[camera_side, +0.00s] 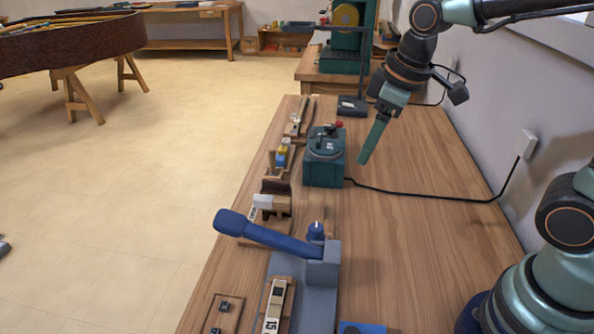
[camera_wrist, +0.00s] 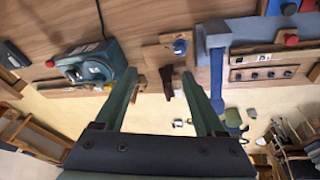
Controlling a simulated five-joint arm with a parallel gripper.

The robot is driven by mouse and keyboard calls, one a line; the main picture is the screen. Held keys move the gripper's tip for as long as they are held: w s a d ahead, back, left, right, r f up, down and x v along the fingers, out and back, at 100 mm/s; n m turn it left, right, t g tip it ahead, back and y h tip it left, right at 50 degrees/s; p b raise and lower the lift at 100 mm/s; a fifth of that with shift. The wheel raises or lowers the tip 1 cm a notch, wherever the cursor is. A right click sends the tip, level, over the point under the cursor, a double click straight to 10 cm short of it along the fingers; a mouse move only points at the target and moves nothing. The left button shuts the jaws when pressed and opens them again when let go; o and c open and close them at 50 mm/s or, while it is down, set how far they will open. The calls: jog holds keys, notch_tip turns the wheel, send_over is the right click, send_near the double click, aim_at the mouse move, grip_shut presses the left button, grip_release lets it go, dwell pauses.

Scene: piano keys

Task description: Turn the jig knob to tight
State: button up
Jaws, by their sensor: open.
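A small blue knob with a pale mark on top (camera_side: 316,231) stands behind the blue lever in the side view. The wrist view shows a blue knob (camera_wrist: 180,46) on a wooden plate, just beyond and to the right of my fingertips. My gripper (camera_side: 364,159) points down above the bench, to the right of the teal machine and well apart from the knob. In the wrist view the two green fingers (camera_wrist: 159,75) are spread with nothing between them. I cannot read the knob's setting.
A teal box with a round dial and red button (camera_side: 325,165) stands on the bench (camera_side: 425,235). A grey press with a long blue lever (camera_side: 265,235) is at the front. Wooden key parts line the left edge. A black cable crosses the right side.

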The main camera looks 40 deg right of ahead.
aim_at(316, 227)
jog(key=w+a+f+n+g, duration=0.3)
jog(key=w+a+f+n, duration=0.3)
jog(key=a+f+n, duration=0.15)
jog(key=shift+n, duration=0.25)
jog(key=f, duration=1.2)
jog(key=shift+s+d+f, duration=0.15)
jog(key=shift+d+f, duration=0.2)
jog(key=shift+d, duration=0.05)
jog(key=shift+c, duration=0.4)
grip_shut()
